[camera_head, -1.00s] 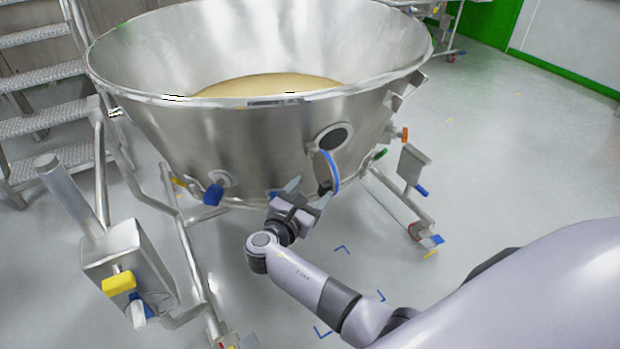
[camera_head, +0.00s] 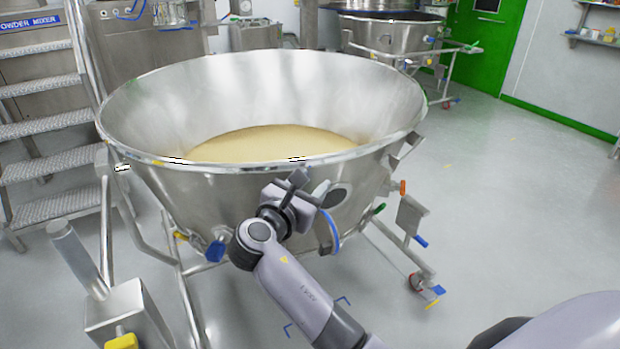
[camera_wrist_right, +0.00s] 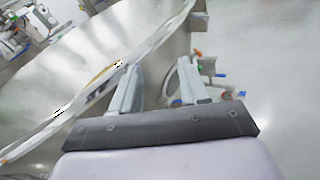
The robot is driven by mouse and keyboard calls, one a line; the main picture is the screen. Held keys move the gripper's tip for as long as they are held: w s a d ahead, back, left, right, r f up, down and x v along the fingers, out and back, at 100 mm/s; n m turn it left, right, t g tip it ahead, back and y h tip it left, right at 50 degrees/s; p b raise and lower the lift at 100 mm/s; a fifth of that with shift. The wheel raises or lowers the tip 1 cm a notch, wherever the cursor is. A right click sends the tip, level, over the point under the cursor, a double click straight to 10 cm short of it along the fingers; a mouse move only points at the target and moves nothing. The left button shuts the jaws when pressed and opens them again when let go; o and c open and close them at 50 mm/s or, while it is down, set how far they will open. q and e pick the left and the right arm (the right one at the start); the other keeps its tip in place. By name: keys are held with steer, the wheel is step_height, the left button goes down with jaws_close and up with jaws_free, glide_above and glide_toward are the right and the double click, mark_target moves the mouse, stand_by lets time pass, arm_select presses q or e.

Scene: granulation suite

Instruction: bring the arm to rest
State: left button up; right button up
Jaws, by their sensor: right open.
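My right gripper (camera_head: 311,184) is open and empty. I cannot tell whether the gripper touches the bowl. My left gripper is not in view.
Pale powder (camera_head: 270,143) lies in the bowl. A blue curved handle (camera_head: 332,232) hangs below the port. Metal steps (camera_head: 45,130) stand at the left, and a steel box with a post (camera_head: 118,312) at the front left. The grey floor (camera_head: 510,200) at the right is clear.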

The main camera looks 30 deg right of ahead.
steer(key=shift+r, duration=0.35)
steer(key=shift+f, duration=0.15)
steer(key=s+a+f+m+y+p, duration=0.1)
steer(key=s+f+m+y, duration=0.3)
steer(key=f, duration=0.6)
steer(key=s+a+f+m+y+p, duration=0.15)
steer(key=s+f+y, duration=0.3)
steer(key=f, duration=0.55)
steer(key=s+a+f+m+y, duration=0.1)
steer(key=s+m+y, duration=0.1)
steer(key=s+m, duration=0.3)
steer(key=s+a+f+m+y, duration=0.1)
steer(key=s+f+m+y, duration=0.1)
steer(key=s+m, duration=0.3)
steer(key=s+a+f+m+t+y, duration=0.1)
steer(key=s+a+m+y, duration=0.1)
steer(key=s+m, duration=0.3)
steer(key=shift+s+f+y, duration=0.35)
steer(key=shift+s+y, duration=0.4)
steer(key=shift+s, duration=0.15)
